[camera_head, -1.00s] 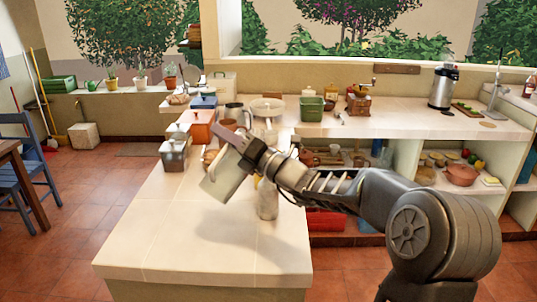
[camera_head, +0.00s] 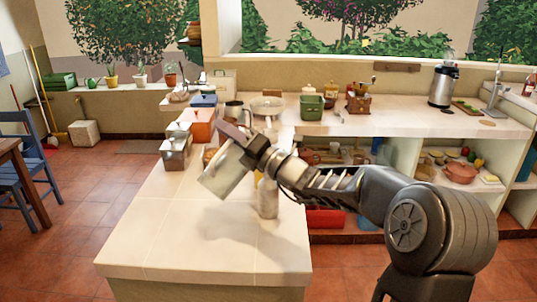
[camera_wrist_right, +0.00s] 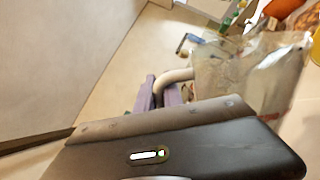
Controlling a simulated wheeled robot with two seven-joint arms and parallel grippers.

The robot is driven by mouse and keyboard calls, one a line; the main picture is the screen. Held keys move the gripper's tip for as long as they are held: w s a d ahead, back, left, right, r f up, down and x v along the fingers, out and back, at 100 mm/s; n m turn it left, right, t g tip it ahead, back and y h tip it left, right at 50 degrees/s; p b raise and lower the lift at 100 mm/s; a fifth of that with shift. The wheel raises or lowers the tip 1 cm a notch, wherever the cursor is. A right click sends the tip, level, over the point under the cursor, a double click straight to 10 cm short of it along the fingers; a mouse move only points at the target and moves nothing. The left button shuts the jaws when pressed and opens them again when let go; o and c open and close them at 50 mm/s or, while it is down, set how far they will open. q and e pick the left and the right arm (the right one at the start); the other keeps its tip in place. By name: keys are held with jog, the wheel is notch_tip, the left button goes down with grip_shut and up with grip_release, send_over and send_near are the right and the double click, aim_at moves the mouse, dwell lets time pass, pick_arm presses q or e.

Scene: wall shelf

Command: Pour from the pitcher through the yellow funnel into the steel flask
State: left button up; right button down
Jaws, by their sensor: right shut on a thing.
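My right gripper (camera_head: 235,133) is shut on the handle of the pale, see-through pitcher (camera_head: 226,174). It holds the pitcher tilted above the counter. In the right wrist view the fingers (camera_wrist_right: 163,97) close on the handle, and the pitcher (camera_wrist_right: 255,72) is at upper right. The steel flask (camera_head: 268,203) stands upright on the counter, just right of the pitcher. A small yellow patch, likely the yellow funnel (camera_head: 258,179), shows at the flask's top, partly hidden by my gripper and arm. I cannot tell whether liquid is flowing. My left gripper is not in view.
Metal canisters (camera_head: 175,150), an orange box (camera_head: 200,124) and a dark pitcher (camera_head: 234,110) stand behind on the counter (camera_head: 150,235). The counter's front is clear. A green container (camera_head: 312,107) and a grinder (camera_head: 359,102) stand on the back ledge.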

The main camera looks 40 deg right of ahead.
jog(key=shift+w+d+r+m+t+h+p, duration=0.1)
jog(key=shift+d+r+m+t+h+p, duration=0.1)
jog(key=shift+d+r+m+t+p, duration=0.35)
jog(key=shift+d+r+m+t+h+p, duration=0.25)
jog(key=shift+d+r+m+p, duration=0.25)
jog(key=shift+r+m+p, duration=0.35)
dwell(6.6)
